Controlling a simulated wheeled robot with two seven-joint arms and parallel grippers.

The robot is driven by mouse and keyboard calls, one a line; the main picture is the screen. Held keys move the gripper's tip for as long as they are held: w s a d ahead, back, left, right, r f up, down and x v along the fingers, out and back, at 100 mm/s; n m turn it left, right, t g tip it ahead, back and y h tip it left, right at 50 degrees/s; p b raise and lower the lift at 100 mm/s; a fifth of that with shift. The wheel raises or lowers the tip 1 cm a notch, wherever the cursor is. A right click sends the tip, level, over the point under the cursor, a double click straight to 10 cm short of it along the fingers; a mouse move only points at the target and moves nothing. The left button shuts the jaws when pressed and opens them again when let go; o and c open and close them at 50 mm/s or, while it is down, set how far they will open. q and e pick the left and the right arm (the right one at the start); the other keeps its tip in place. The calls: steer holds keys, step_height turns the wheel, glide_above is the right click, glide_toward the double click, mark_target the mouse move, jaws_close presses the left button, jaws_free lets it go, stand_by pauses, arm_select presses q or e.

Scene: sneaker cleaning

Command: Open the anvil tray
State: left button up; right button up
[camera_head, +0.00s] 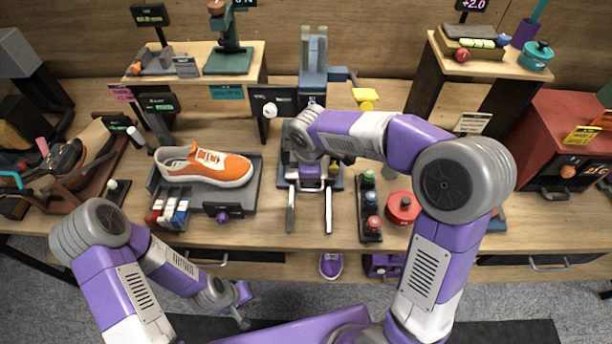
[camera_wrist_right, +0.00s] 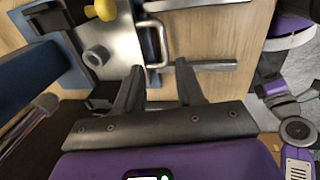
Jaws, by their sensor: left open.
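A blue press-like machine (camera_head: 313,78) stands at the back middle of the bench. In the right wrist view a silver metal tray (camera_wrist_right: 118,42) with a round grey boss has a bar handle (camera_wrist_right: 164,52) on its front edge. Two metal rods run out past the handle; one rod (camera_head: 328,212) shows in the head view. My right gripper (camera_wrist_right: 159,66) is open, its fingertips apart on either side of the handle's line and close to it. In the head view my right arm hides most of the tray. My left gripper (camera_head: 243,305) is open and empty, low in front of the bench.
An orange sneaker (camera_head: 205,166) sits on a grey stand to the left, with small bottles in front. A rack of small jars (camera_head: 371,217) and a red round tin (camera_head: 403,208) stand right of the rods. A red box (camera_head: 563,140) stands far right.

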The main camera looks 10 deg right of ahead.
steer(key=f+b, duration=0.1)
steer(key=f, duration=0.5)
steer(key=shift+w+d+f+b, duration=0.2)
steer(key=shift+f+b, duration=0.1)
steer(key=shift+b, duration=0.1)
steer(key=shift+c, duration=0.5)
jaws_close()
steer(key=shift+a, duration=0.1)
